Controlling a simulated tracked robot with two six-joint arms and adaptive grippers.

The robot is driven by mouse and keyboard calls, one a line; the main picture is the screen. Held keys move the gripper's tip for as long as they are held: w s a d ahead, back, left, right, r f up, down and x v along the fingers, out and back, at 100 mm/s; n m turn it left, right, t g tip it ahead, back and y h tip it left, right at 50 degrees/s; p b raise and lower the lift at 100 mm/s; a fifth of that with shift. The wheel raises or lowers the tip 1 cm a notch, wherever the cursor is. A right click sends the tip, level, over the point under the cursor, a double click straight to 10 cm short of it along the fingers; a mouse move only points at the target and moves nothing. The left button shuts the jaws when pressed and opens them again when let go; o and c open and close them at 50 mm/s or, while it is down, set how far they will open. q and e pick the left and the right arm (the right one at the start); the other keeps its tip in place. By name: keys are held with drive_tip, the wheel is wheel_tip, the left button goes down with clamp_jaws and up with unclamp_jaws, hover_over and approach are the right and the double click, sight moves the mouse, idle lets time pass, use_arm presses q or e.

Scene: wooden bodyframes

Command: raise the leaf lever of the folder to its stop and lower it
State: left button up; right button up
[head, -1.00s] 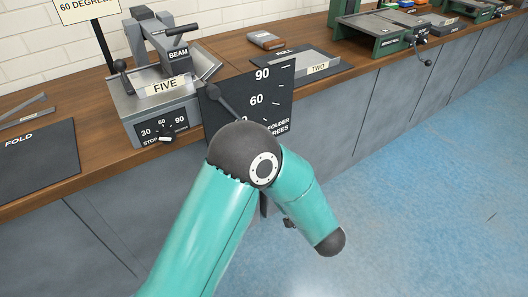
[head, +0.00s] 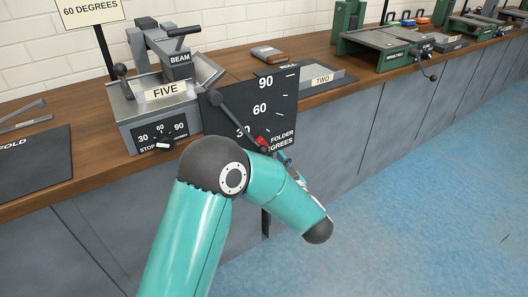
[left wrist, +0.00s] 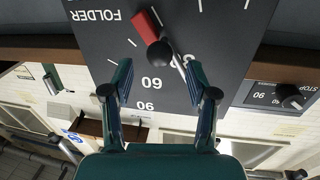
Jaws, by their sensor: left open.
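The folder (head: 165,105) is a grey bench machine labelled FIVE, with a black degree board (head: 272,98) on its right. The leaf lever (head: 233,112) is a dark rod slanting down to the right across the board, low on its scale. In the left wrist view its black ball end (left wrist: 160,56) covers the 30 area, with a red piece (left wrist: 146,24) beside it. My left gripper (left wrist: 160,92) is open, its two fingers either side of the lever's line, the ball just beyond the tips; contact is not visible. In the head view my arm partly hides it. My right gripper is not in view.
A stop dial (head: 163,143) is on the folder's front. A black FOLD mat (head: 30,165) lies left on the wooden bench, a plate marked TWO (head: 322,78) right. Green machines (head: 385,45) stand farther right. The floor in front is clear.

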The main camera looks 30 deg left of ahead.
sight(265, 153)
use_arm(q)
drive_tip(key=shift+x, duration=2.7)
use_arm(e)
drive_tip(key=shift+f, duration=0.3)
